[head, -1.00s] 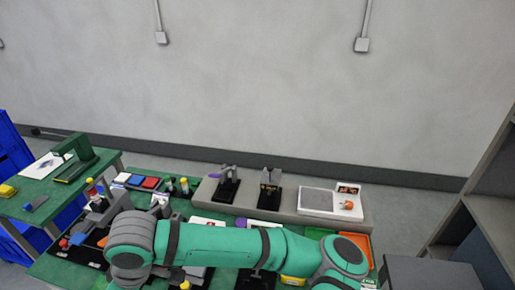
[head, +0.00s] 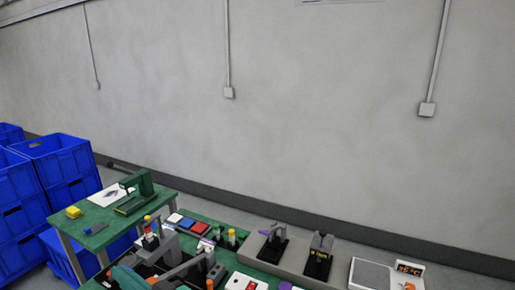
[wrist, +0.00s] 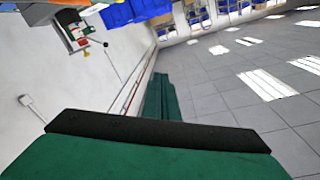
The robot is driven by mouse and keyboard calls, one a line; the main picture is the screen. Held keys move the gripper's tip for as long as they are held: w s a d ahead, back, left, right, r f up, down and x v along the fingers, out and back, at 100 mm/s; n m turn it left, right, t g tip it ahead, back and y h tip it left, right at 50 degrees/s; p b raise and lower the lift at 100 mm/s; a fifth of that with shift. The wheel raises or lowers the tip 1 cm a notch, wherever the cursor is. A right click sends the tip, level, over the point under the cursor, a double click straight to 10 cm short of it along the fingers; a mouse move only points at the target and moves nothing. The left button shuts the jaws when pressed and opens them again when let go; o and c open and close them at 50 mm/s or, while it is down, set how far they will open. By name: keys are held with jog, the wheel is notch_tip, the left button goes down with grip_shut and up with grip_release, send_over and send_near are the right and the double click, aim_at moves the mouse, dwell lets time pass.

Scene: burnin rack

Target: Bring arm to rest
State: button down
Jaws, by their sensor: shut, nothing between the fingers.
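My gripper (wrist: 163,97) shows in the wrist view, its dark green fingers side by side and shut, with nothing between them. A black strip and a wide dark green body fill the bottom of that view. The gripper points out over open grey floor, apart from any object. In the head view, only a small teal part of my arm (head: 124,279) seems to show at the bottom left edge; the gripper is not seen there.
A green side table (head: 92,216) and stacked blue crates (head: 57,165) stand left. The floor (wrist: 240,80) looks clear.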

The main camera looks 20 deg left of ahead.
jog(key=w+d+f+m+t+h, duration=0.3)
jog(key=w+d+f+m+t, duration=0.15)
jog(key=d+m+t, duration=0.2)
jog(key=w+d+f+m+t+h, duration=0.3)
jog(key=d+f+m+t, duration=0.3)
jog(key=d+t, duration=0.15)
jog(key=s+d+f+m+h, duration=0.1)
jog(key=s+d+f+h, duration=0.25)
jog(key=d+f, duration=0.3)
jog(key=s+d+f+m+h, duration=0.2)
jog(key=d+f+h, duration=0.25)
jog(key=d, duration=0.25)
jog(key=s+d+f+n+h, duration=0.2)
jog(key=s+d+f, duration=0.1)
jog(key=s+d, duration=0.4)
jog(key=s+d+f+n+g+h, duration=0.1)
jog(key=s+d+f+n+h, duration=0.1)
jog(key=s+d, duration=0.6)
jog(key=s+f+n, duration=0.1)
jog(key=s+f, duration=0.1)
jog(key=s, duration=0.3)
jog(key=shift+d, duration=0.25)
